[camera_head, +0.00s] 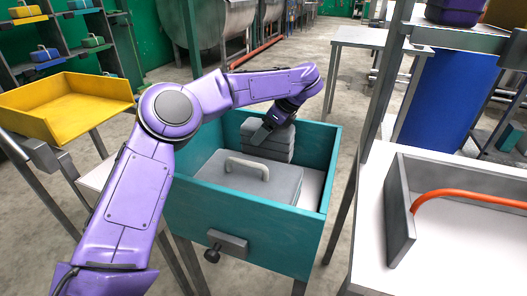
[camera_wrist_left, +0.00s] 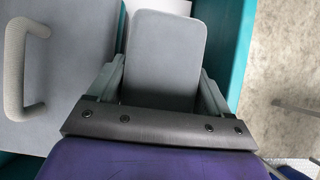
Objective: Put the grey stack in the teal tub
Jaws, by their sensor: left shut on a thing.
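The grey stack (camera_head: 267,140) is several flat grey slabs, one on another, inside the teal tub (camera_head: 240,222) at its far right part. My left gripper (camera_head: 268,131) reaches in from above and is shut on the stack. In the left wrist view the stack's top (camera_wrist_left: 166,55) lies between the two fingers of my left gripper (camera_wrist_left: 160,85). Whether the stack touches the tub floor is hidden. My right gripper is not in view.
A grey lidded case with a pale handle (camera_head: 250,168) lies in the tub, left of the stack. A yellow tray (camera_head: 65,100) stands at left. A white table with a grey-walled bin (camera_head: 400,210) and orange hose (camera_head: 470,198) is at right. The tub's right floor shows bare.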

